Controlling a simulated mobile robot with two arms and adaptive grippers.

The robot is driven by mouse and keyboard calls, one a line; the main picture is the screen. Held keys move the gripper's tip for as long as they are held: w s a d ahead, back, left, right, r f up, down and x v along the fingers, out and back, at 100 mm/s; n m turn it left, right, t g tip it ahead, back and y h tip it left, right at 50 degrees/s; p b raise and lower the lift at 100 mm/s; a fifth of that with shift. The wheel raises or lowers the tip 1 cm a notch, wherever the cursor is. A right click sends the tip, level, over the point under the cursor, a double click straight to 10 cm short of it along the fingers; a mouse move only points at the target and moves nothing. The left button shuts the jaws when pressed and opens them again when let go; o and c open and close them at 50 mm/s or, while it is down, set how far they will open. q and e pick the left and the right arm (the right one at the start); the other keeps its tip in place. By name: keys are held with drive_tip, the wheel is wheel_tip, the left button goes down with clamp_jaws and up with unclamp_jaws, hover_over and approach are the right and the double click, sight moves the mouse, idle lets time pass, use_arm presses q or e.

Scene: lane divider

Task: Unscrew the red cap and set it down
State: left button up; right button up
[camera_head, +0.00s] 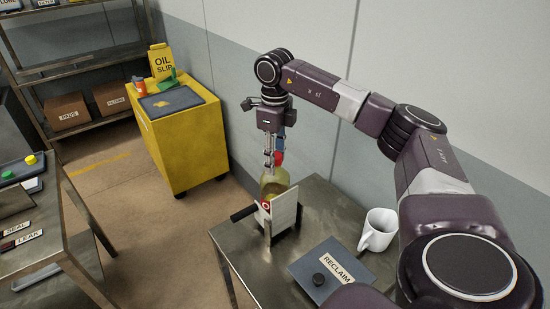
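The red cap (279,158) shows at the top of a yellowish, see-through bottle (274,183) at the far end of the metal table. The bottle stands behind a white upright plate (285,209) that hides its lower part. My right gripper (274,158) points down over the bottle, with its fingers at the cap. One finger passes along the cap's left side. The view is too small to tell whether the fingers grip the cap or whether it sits on the bottle's neck. My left gripper is not in view.
A black handle (243,213) sticks out left of the plate. A yellow cabinet (188,145) stands behind. Another bench (62,225) is at left.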

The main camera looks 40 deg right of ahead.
drive_tip(key=c, duration=0.7)
drive_tip(key=n, duration=0.6)
drive_tip(key=shift+n, duration=0.3)
drive_tip(key=n, duration=0.5)
drive_tip(key=shift+n, duration=0.3)
drive_tip(key=o, duration=0.7)
drive_tip(key=m, duration=0.5)
drive_tip(key=shift+m, duration=0.4)
drive_tip(key=m, duration=0.6)
